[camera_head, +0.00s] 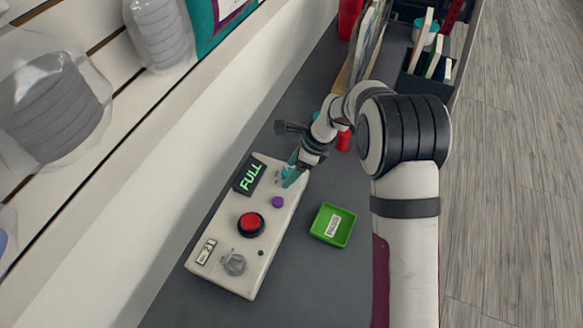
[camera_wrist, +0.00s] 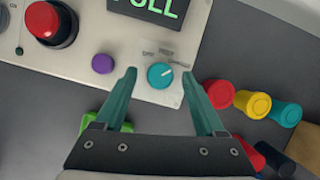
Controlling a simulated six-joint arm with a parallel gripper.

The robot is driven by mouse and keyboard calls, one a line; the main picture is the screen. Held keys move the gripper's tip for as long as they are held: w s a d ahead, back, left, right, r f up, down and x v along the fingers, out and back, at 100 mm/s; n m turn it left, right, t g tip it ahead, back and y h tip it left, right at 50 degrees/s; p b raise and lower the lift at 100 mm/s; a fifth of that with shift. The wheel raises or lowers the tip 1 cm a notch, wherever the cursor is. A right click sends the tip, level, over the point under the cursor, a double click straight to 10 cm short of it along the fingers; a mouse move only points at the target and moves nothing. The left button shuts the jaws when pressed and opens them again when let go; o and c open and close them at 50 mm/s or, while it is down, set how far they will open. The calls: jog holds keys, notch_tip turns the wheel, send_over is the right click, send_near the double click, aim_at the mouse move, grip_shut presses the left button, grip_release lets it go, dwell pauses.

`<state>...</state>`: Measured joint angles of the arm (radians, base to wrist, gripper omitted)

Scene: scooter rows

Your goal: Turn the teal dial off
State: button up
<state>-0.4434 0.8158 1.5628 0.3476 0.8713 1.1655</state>
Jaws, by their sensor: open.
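The teal dial (camera_wrist: 160,76) is on the cream control panel (camera_head: 222,263), near its far end. In the wrist view its pale pointer mark aims up and to the right. Small labels lie around it, too blurred to read. My gripper (camera_wrist: 160,83) is open, with one teal finger on each side of the dial. The fingers look apart from the dial; I cannot tell their height above the panel. In the head view my gripper (camera_head: 290,175) is over the panel's far end and largely hides the dial. A display (camera_head: 249,175) reads FULL in green.
The panel also holds a purple button (camera_head: 278,202), a red button (camera_head: 251,223) and a grey knob (camera_head: 233,263). A green tray (camera_head: 333,225) lies right of it. Red (camera_wrist: 220,94), yellow (camera_wrist: 253,103) and teal (camera_wrist: 285,114) round items stand close to my right finger.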

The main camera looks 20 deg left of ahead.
jog(key=shift+a+f, duration=0.1)
jog(key=shift+f, duration=0.05)
grip_shut()
dwell(0.4)
